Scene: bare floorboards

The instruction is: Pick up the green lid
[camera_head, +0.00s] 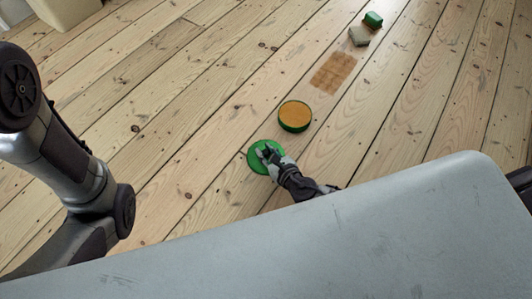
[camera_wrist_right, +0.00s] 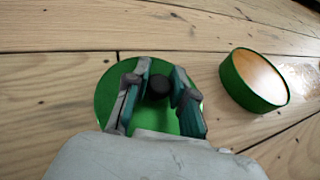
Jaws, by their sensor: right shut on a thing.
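The green lid (camera_head: 256,164) is a flat round disc with a dark knob at its middle. In the head view it is at or close to the floor; any gap is too small to tell. My right gripper (camera_head: 268,152) is over the lid, shut on its knob. In the right wrist view the lid (camera_wrist_right: 112,84) shows behind the fingers, and the dark knob (camera_wrist_right: 158,86) sits between the two fingertips of my gripper (camera_wrist_right: 160,82). My left arm shows at the left of the head view, but its gripper is out of view.
A round green container (camera_head: 295,116) with an orange-brown top stands just beyond the lid; it also shows in the right wrist view (camera_wrist_right: 242,88). The floorboards to the left are clear.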

